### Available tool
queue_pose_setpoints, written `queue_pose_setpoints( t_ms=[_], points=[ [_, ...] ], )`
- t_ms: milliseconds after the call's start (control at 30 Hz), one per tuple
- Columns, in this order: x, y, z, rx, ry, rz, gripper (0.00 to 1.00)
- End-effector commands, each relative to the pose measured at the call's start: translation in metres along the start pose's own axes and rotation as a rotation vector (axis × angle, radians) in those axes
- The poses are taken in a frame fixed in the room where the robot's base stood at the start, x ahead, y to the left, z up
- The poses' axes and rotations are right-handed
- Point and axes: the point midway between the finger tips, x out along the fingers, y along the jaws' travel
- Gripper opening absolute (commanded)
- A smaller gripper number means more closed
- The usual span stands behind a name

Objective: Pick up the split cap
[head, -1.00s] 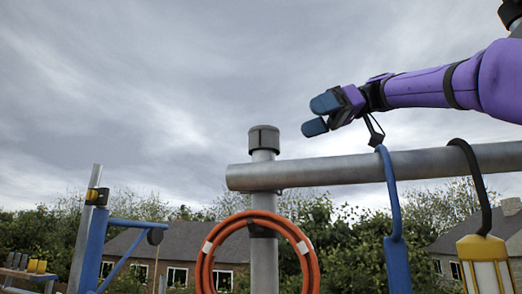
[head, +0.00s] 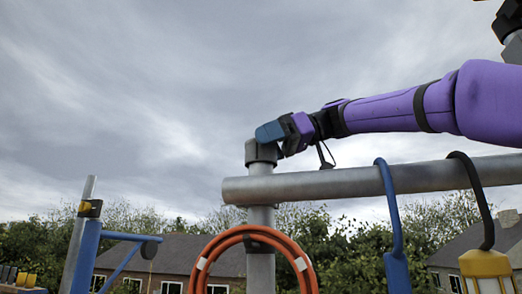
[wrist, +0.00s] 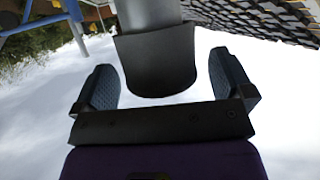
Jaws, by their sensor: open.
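The split cap (head: 252,153) is a dark grey cap on top of the upright metal post (head: 260,220). In the wrist view the cap (wrist: 157,62) sits between the two blue fingers of my gripper (wrist: 163,84), with a gap on each side. In the head view my gripper (head: 270,136) is at the cap's height, with one blue finger in front of it. The other finger is hidden there. My gripper is open, and the cap is still on the post.
A horizontal metal pipe (head: 340,183) runs right from the post below my arm. A blue frame (head: 87,258) stands at left. The air above is free.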

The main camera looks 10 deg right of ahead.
Motion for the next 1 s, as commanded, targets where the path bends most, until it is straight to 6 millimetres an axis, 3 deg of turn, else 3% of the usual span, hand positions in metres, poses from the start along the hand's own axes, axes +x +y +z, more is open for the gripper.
queue_pose_setpoints(
  t_ms=[300,533,1000],
  points=[
    [0.006,-0.0003,0.0001,-0.001,-0.001,0.0,0.99],
    [0.0058,-0.0003,0.0001,-0.001,-0.001,0.0,0.48],
    [0.0036,0.0003,-0.0053,-0.002,0.0,0.0,0.46]
  ],
)
